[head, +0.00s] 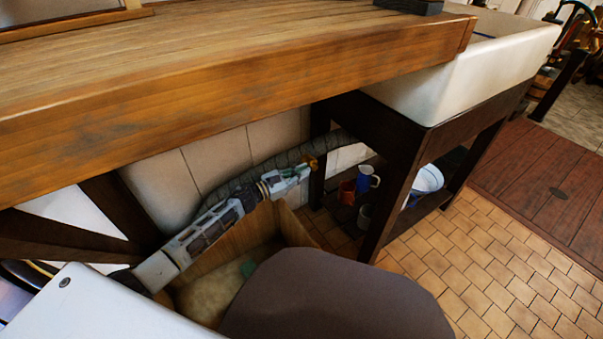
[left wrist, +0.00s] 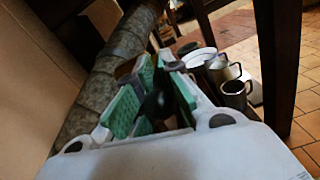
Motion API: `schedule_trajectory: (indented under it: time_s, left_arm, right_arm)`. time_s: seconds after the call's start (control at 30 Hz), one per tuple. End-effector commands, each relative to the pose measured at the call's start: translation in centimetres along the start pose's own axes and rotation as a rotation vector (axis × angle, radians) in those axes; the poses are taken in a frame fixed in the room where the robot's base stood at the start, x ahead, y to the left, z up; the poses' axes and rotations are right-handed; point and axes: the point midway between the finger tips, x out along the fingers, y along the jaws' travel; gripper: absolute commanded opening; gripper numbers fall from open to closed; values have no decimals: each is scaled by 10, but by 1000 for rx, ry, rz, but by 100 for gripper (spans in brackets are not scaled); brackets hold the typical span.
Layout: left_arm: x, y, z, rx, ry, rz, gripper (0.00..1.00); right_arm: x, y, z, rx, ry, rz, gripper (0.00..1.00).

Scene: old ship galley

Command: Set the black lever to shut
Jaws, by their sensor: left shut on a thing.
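My left gripper (head: 300,172) reaches under the wooden counter, beside a grey wrapped pipe (head: 238,182). A small brass-coloured fitting (head: 313,161) shows just past its fingertips. In the left wrist view the two green-padded fingers (left wrist: 161,68) are closed around a dark thing, which appears to be the black lever (left wrist: 156,106). Most of the lever is hidden by the fingers, so its angle cannot be told. The pipe (left wrist: 108,75) runs just left of the fingers. My right gripper is not in view.
The wooden counter (head: 230,75) overhangs my left arm. A dark post (head: 397,185) stands right of the gripper. Behind it, a low shelf holds a blue mug (head: 367,179), a red mug (head: 347,192) and a white basin (head: 428,179). A wooden crate (head: 296,228) is below the arm.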

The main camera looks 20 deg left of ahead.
Motion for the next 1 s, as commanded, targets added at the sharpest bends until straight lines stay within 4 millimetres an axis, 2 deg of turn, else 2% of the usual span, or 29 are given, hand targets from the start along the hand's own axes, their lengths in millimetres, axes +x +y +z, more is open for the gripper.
schedule_trajectory:
  time_s: [1.0]
  left_arm:
    - [1, -4, -19, -5, -261, 54, 0]
  right_arm:
    - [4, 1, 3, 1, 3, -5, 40]
